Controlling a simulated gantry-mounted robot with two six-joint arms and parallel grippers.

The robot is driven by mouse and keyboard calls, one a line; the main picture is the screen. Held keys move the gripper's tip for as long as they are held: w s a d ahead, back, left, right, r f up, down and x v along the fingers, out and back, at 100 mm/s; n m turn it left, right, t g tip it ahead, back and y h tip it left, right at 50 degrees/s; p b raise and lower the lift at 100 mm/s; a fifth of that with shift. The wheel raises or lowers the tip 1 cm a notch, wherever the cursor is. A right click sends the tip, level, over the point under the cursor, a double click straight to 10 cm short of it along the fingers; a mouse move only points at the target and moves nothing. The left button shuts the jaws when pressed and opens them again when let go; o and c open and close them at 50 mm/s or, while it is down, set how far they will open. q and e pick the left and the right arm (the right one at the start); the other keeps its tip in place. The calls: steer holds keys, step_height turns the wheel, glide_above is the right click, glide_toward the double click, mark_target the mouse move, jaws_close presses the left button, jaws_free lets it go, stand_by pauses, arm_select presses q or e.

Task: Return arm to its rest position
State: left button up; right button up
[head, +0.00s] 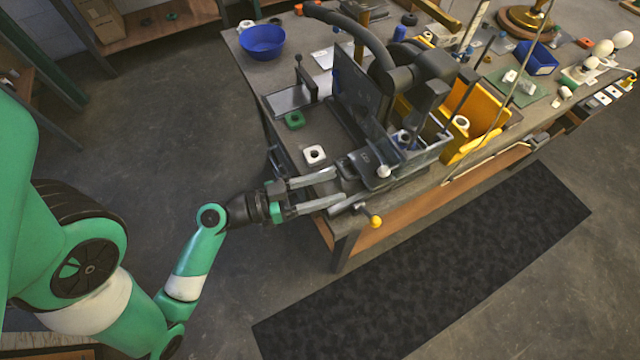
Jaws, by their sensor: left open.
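My left arm (190,265), green and white with dark joints, comes in from the left and reaches to the front left corner of the workbench. My left gripper (338,187) is open, its two long grey fingers apart and pointing right. No held object shows between them. The fingertips are close to a grey machine (380,160) at the bench's front edge; I cannot tell whether they touch it. A yellow-tipped knob (375,221) sticks out just right of and below the fingers. My right gripper is not in view.
A white square part (314,155) and a green one (294,120) lie on the bench (268,78) near the gripper. A blue bowl (262,42) stands farther back. Yellow angled panels (478,112) are right of the machine. The floor beside a dark mat (430,265) is clear.

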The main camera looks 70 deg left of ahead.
arm_select(q)
steer(key=shift+s+r+p, duration=0.25)
steer(key=shift+s+p, duration=0.15)
steer(key=shift+s, duration=0.35)
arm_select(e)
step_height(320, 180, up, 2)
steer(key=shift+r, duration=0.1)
